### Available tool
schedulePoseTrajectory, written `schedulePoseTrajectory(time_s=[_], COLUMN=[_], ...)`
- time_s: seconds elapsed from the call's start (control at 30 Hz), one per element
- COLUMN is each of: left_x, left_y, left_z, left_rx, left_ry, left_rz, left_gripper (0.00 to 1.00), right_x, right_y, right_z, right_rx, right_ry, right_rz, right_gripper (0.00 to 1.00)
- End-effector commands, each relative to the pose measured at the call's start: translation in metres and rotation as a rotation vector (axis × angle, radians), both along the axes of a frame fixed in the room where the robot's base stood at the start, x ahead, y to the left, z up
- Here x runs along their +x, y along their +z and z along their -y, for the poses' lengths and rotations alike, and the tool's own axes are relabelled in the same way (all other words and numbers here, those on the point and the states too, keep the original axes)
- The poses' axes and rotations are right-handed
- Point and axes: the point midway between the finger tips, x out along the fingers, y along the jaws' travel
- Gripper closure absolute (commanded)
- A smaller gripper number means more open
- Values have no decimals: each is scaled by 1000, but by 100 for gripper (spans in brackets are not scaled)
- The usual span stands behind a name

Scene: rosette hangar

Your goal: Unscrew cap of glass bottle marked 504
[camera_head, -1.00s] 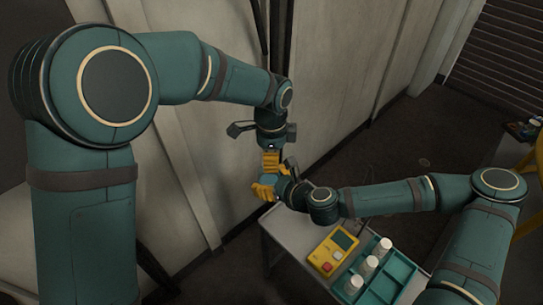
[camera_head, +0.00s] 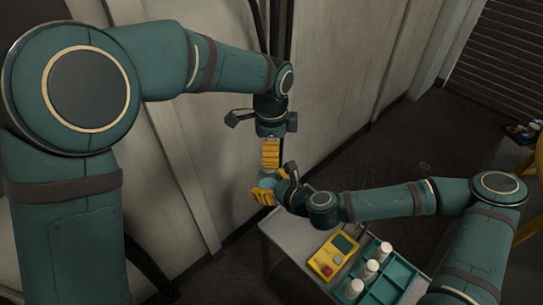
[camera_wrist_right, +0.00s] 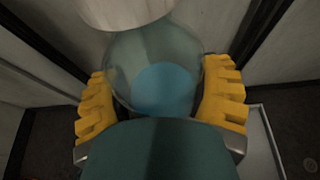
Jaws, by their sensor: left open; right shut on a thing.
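My right gripper (camera_head: 265,188) is shut on a clear glass bottle (camera_wrist_right: 158,65) with blue contents. Its yellow fingers press on both sides of the bottle in the right wrist view. A whitish cap (camera_wrist_right: 125,12) shows at the bottle's top, cut off by the frame edge; I cannot tell how tightly it sits. In the head view the bottle is small and partly hidden by the fingers. No 504 marking is readable. My left gripper (camera_head: 270,155) is open, pointing down just above the bottle. I cannot tell whether it touches the cap.
A grey table (camera_head: 290,238) below the right arm holds a yellow device (camera_head: 333,257) and a teal rack (camera_head: 403,272) with three white-capped bottles (camera_head: 370,268). A pale panelled wall (camera_head: 335,75) stands close behind the grippers. Dark floor lies to the right.

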Motion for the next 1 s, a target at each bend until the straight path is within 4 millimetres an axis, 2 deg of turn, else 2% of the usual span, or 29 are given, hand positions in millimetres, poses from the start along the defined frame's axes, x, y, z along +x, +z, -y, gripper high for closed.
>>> schedulePoseTrajectory(time_s=[0.03,0.07,0.3,0.4,0.57,0.8,1.0], left_x=[0,0,0,-1,-1,-2,-2], left_y=[2,3,32,35,18,-18,-38], left_z=[0,0,-6,-8,-8,-8,-7], left_rx=[0,0,1,-1,2,2,1], left_ry=[1,0,0,1,0,0,0], left_rz=[1,0,1,-3,-6,-6,-5], left_gripper=[38,33,33,33,33,33,33], right_x=[0,0,0,0,0,0,0], right_y=[1,1,1,1,1,1,1], right_z=[0,0,0,0,0,0,0], right_rx=[0,0,0,0,0,0,0], right_ry=[0,0,0,0,0,0,0], right_rz=[1,1,1,1,1,1,1], right_gripper=[100,100,100,100,100,100,100])
